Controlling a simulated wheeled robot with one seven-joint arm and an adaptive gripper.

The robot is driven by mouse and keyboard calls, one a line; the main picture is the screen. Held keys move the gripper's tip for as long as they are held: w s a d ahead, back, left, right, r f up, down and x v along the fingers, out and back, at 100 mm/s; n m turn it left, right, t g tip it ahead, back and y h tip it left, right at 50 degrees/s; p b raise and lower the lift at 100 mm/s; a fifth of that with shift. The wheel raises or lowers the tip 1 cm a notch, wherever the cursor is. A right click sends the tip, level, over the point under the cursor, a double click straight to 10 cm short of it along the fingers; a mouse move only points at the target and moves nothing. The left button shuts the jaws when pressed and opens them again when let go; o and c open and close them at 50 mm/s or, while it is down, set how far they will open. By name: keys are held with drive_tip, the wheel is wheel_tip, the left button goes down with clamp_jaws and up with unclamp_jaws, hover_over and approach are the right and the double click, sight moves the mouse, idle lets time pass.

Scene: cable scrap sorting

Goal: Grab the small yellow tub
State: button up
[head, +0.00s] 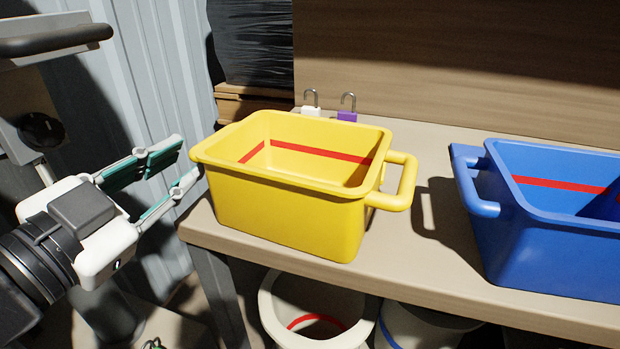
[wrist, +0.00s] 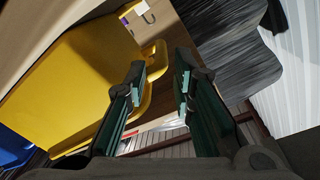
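The small yellow tub (head: 290,213) stands upright on the table at its left end, with a red stripe inside and a yellow handle (head: 395,185) on its right side. It looks empty. Its left end is mostly turned away in the head view. My gripper (head: 188,162) is left of the tub, with its two green-padded fingers apart and pointing at the tub's left end. In the wrist view the tub (wrist: 75,75) fills the left, and a yellow handle (wrist: 156,58) shows behind and between the open fingers (wrist: 160,88). Nothing is held; I cannot tell whether a finger touches the tub.
A blue tub (head: 550,235) stands on the table (head: 430,255) to the right, with a gap between. A white padlock (head: 311,110) and a purple padlock (head: 347,114) are behind the yellow tub. Round bins (head: 305,305) stand under the table. A corrugated wall (head: 165,70) is behind my gripper.

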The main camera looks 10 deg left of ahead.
drive_tip(key=shift+w+d+r+b, duration=0.15)
drive_tip(key=shift+w+b, duration=0.3)
drive_tip(key=shift+w, duration=0.65)
drive_tip(key=shift+w+d+f+b, duration=0.15)
drive_tip(key=shift+w+b, duration=0.3)
drive_tip(key=shift+w, duration=0.65)
drive_tip(key=shift+w+d+r+b, duration=0.15)
drive_tip(key=shift+w+b, duration=0.3)
drive_tip(key=shift+w, duration=0.65)
drive_tip(key=shift+c, duration=0.3)
clamp_jaws()
